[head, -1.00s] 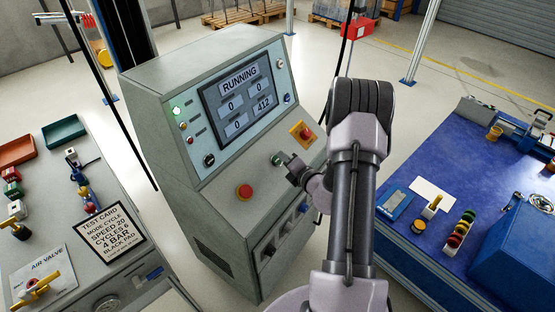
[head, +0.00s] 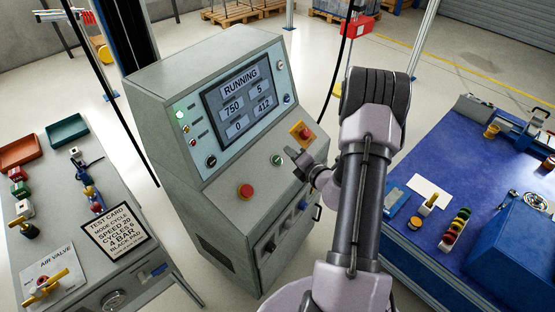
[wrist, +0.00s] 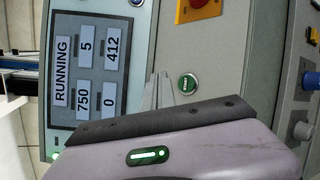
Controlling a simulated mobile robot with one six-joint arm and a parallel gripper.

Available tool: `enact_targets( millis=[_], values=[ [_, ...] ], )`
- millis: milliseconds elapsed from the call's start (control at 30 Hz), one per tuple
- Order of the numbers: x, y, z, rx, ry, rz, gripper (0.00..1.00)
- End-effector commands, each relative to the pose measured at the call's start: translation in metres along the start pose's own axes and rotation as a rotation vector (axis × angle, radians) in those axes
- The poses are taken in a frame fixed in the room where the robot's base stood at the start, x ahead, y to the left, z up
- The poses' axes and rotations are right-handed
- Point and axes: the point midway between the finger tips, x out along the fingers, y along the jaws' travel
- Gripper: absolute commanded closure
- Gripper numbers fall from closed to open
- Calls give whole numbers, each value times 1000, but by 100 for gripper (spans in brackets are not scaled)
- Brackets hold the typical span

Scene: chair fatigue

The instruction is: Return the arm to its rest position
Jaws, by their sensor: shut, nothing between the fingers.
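My gripper (head: 295,156) is shut and empty, just above the sloped front panel of the grey control cabinet (head: 222,172). In the wrist view, its fingers (wrist: 157,92) point at the panel beside a green button (wrist: 188,84), apart from it as far as I can tell. The green button also shows in the head view (head: 277,160), left of the fingertips. The cabinet screen (head: 238,98) reads RUNNING, with 750, 5, 0 and 412. A green lamp (head: 180,115) is lit on its left. My arm reaches up from the bottom of the head view, right of the cabinet.
A red mushroom button (head: 245,191) and a red button on a yellow plate (head: 302,131) flank the green button. A grey bench with a test card (head: 118,231) stands left. A blue-topped bench (head: 455,150) stands right, with a blue box (head: 515,250).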

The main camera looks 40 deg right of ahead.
Motion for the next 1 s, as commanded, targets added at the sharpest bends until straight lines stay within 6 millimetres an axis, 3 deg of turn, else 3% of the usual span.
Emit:
enact_targets(
  millis=[267, 333, 367, 433, 533, 600, 667, 733, 800, 833, 933, 967, 1000],
  values=[
    [0, 2, -1, -4, 3, 3, 100],
    [3, 18, -7, -46, 36, 29, 100],
    [4, 33, -13, -86, 67, 55, 100],
    [4, 84, -38, -235, 176, 144, 100],
    [-17, 172, -97, -556, 382, 330, 100],
    [-49, 222, -144, -821, 522, 478, 100],
    [-87, 256, -185, -1083, 636, 622, 100],
    [-145, 280, -229, -1449, 755, 816, 100],
    [-208, 283, -259, -1883, 839, 1029, 100],
    [-231, 279, -265, -2069, 859, 1114, 100],
    [-284, 260, -262, -2645, 848, 1336, 100],
    [-294, 256, -257, 2651, -783, -1308, 100],
    [-303, 252, -250, 2536, -678, -1215, 100]
  ],
)
